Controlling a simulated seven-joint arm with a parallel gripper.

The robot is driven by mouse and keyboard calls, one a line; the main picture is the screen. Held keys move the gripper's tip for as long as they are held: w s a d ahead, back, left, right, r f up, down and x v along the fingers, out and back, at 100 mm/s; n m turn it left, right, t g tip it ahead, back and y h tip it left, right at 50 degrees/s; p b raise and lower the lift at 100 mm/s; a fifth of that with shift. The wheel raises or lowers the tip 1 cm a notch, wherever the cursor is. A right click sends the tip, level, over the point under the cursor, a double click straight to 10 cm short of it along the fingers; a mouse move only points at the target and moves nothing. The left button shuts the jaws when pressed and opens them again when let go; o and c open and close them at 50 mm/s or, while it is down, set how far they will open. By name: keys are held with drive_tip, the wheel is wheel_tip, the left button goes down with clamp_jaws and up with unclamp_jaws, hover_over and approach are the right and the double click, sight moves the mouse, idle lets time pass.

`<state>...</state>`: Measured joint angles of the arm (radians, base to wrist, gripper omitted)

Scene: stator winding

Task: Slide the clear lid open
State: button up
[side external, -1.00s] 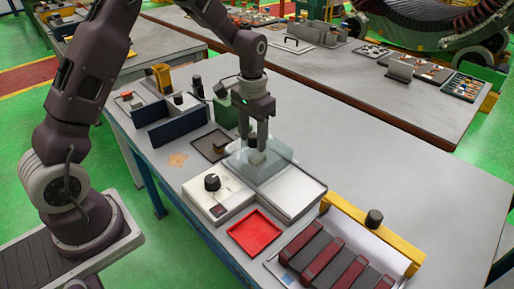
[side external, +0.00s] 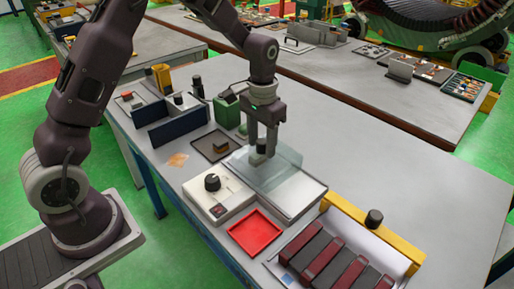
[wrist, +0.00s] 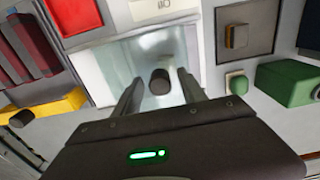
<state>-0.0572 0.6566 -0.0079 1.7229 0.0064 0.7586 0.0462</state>
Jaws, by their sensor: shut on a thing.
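The clear lid (side external: 285,160) is a see-through pane with a dark round knob (side external: 260,146) on top. It lies over the far part of a pale, shallow box (side external: 298,193), whose near part shows bare. My gripper (side external: 262,148) points down at the lid, its fingers shut on the knob. In the wrist view the knob (wrist: 160,80) shows between the two fingers (wrist: 158,90), and the clear lid (wrist: 150,55) shows beneath. The exact finger contact is hard to make out.
A white control box with a black dial (side external: 212,183) and a red tray (side external: 254,232) stand beside the box. A dark tray with a tan block (side external: 220,144) and a green container (side external: 228,110) lie beyond. Dark red bars (side external: 325,258) sit in front.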

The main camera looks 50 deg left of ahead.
drive_tip(key=shift+s+d+f, duration=0.1)
drive_tip(key=shift+d+f, duration=0.05)
drive_tip(key=shift+d, duration=2.05)
drive_tip(key=shift+s+d+f, duration=0.1)
drive_tip(key=shift+d, duration=2.05)
drive_tip(key=o, duration=0.5)
wheel_tip(320, 180, up, 6)
drive_tip(key=shift+w+r, duration=0.15)
drive_tip(key=shift+w, duration=0.05)
drive_tip(key=s+a+r+t, duration=0.2)
drive_tip(key=s+r, duration=0.5)
drive_tip(key=s+a+r+t, duration=0.1)
drive_tip(key=s+a+r, duration=0.2)
drive_tip(key=s+r, duration=0.35)
drive_tip(key=s+a+f+t, duration=0.1)
drive_tip(key=s+t, duration=0.1)
drive_tip(key=s, duration=1.1)
drive_tip(key=shift+s+a+t, duration=0.25)
drive_tip(key=shift+a+t, duration=0.05)
